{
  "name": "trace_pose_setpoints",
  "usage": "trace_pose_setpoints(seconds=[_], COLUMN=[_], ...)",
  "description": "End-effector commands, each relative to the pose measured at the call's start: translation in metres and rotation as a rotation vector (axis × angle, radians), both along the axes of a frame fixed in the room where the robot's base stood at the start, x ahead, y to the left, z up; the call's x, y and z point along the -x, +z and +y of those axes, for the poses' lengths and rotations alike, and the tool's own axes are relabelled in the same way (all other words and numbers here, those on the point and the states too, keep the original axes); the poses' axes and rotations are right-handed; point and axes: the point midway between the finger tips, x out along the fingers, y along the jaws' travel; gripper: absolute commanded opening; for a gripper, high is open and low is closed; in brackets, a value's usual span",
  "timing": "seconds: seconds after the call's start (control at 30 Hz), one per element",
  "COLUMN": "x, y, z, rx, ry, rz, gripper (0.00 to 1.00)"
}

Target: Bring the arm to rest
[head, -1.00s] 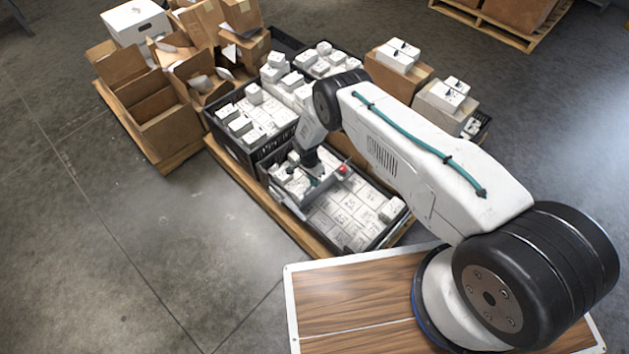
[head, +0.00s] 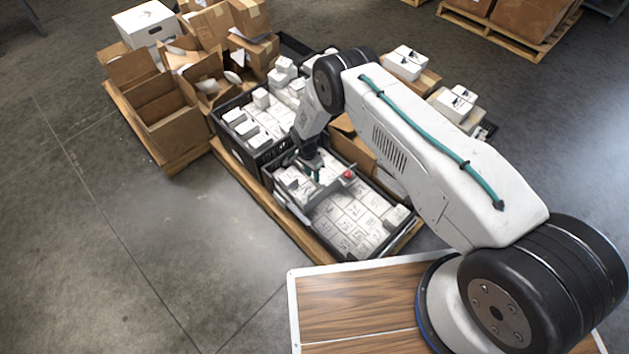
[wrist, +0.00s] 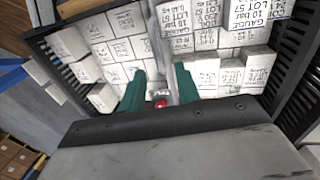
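My arm reaches from the lower right over the near black crate (head: 402,232) in the head view. My gripper (head: 318,176) hangs above the left part of this crate, which holds rows of white labelled boxes. In the wrist view my gripper (wrist: 160,88) has two green fingers standing apart, with no box clearly between them. A red spot shows between the finger bases. A blurred pale strip runs beyond the fingers, and I cannot tell what it is. The wrist view also shows the crate (wrist: 283,75) with its boxes below the fingers.
A second black crate of white boxes (head: 262,152) adjoins behind. Open brown cartons (head: 170,115) stand on a pallet at the back left. More cartons with white boxes (head: 405,64) stand behind my arm. Another loaded pallet (head: 500,32) is at the top right. The floor at left is clear.

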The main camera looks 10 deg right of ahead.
Motion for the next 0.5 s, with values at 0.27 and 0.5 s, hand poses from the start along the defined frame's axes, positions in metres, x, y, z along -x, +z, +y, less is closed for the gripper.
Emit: trace_pose_setpoints(seconds=[0.27, 0.5], x=[-0.0018, -0.0016], y=[0.0111, 0.0106], z=[0.0007, 0.0007], rx=[0.000, 0.000], ry=[-0.001, -0.001], rz=[0.000, 0.000], gripper=[0.33, 0.33])
